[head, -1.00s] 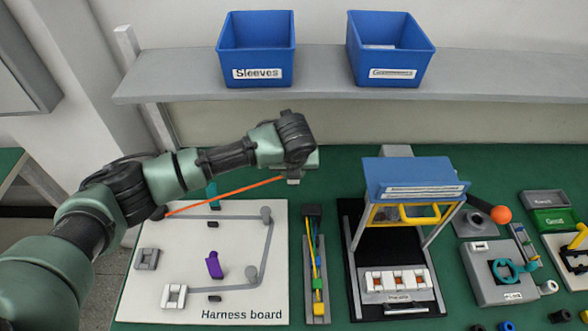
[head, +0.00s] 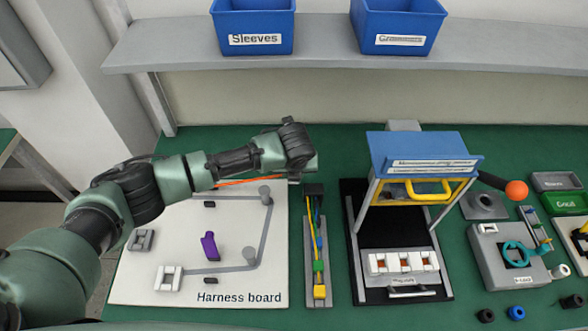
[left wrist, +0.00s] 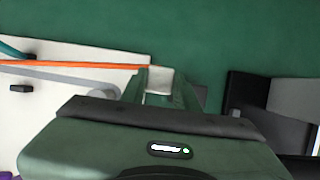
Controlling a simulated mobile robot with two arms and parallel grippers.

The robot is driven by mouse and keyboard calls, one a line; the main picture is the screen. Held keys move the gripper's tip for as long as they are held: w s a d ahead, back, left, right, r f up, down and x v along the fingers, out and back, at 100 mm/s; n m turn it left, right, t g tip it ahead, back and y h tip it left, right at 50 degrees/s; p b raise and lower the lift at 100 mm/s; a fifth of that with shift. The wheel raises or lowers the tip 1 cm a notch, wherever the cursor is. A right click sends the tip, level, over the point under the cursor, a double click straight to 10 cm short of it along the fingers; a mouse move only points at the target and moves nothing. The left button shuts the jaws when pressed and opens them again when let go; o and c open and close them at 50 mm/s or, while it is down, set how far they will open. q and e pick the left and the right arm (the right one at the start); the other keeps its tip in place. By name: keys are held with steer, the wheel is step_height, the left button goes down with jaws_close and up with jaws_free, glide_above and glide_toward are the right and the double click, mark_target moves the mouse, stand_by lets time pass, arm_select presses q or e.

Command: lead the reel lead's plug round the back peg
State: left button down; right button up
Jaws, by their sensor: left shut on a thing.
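My left gripper (head: 296,178) is at the back right corner of the harness board (head: 130,285), just right of and behind the grey back peg (head: 265,192). In the left wrist view it is shut on the pale plug (left wrist: 159,82), beyond the board's edge over green table. The orange lead (head: 250,181) runs left from the plug, behind the back peg, and passes out of sight behind my arm. It also crosses the left wrist view (left wrist: 70,65). The reel is hidden by my arm. The right gripper is in neither view.
A front peg (head: 249,255), a purple clip (head: 209,246) and white and grey connectors stand on the board. A tray of coloured wires (head: 319,265) lies right of it, then a blue-topped stand (head: 424,150). A shelf (head: 330,50) with blue bins hangs behind.

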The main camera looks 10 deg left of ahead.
arm_select(q)
steer(key=shift+s+r+p, duration=0.15)
steer(key=shift+s+p, duration=0.1)
steer(key=shift+p, duration=0.1)
steer(key=s+d+p, duration=0.1)
steer(key=s+p, duration=0.4)
steer(key=s, duration=0.1)
steer(key=shift+s+d, duration=0.15)
steer(key=shift+s, duration=0.15)
steer(key=s+p, duration=0.2)
steer(key=s, duration=0.3)
steer(key=shift+s+p, duration=0.3)
steer(key=shift+p, duration=0.1)
